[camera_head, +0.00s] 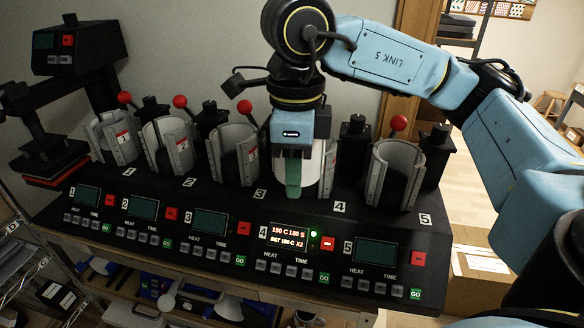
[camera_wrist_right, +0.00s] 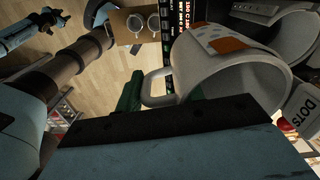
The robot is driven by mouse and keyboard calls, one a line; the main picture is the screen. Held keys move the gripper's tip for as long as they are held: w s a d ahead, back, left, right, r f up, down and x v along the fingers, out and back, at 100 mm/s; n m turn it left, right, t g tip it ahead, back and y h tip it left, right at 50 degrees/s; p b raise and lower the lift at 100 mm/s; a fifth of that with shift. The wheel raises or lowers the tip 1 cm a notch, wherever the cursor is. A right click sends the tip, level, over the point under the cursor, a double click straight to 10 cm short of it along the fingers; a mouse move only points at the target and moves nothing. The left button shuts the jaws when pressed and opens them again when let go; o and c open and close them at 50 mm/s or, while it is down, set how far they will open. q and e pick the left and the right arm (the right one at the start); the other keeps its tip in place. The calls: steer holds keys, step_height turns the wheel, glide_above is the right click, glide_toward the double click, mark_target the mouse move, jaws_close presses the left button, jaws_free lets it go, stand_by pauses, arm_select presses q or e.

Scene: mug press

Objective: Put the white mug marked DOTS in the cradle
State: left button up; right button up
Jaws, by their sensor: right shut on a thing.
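My right gripper (camera_head: 293,178) is at station 4 of the press, shut on the handle of a white mug (camera_head: 314,168). The gripper hides much of the mug in the head view. In the wrist view the mug (camera_wrist_right: 222,75) shows its open mouth and an orange-patterned patch, with green fingers at its handle. A DOTS label (camera_wrist_right: 301,108) shows at the right edge there; I cannot tell what it is fixed to. The station 4 cradle (camera_head: 331,168) is mostly hidden, so I cannot tell how deep the mug sits.
Grey cradles stand at station 1 (camera_head: 111,140), station 2 (camera_head: 168,146), station 3 (camera_head: 234,155) and station 5 (camera_head: 395,177). Red-knobbed levers rise behind several of them. The station 4 display (camera_head: 289,236) is lit. A flat press (camera_head: 50,130) stands at the left.

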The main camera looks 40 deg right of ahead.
steer(key=shift+w+d+p, duration=0.2)
steer(key=shift+w+d, duration=0.9)
steer(key=shift+d, duration=0.25)
steer(key=shift+w+d+p, duration=0.2)
steer(key=shift+w+d, duration=0.9)
steer(key=shift+d, duration=0.2)
steer(key=shift+w+d+p, duration=0.7)
steer(key=shift+w+d, duration=1.75)
steer(key=shift+d, duration=0.65)
steer(key=shift+f+b, duration=3.55)
steer(key=shift+f, duration=1.5)
steer(key=o, duration=1.3)
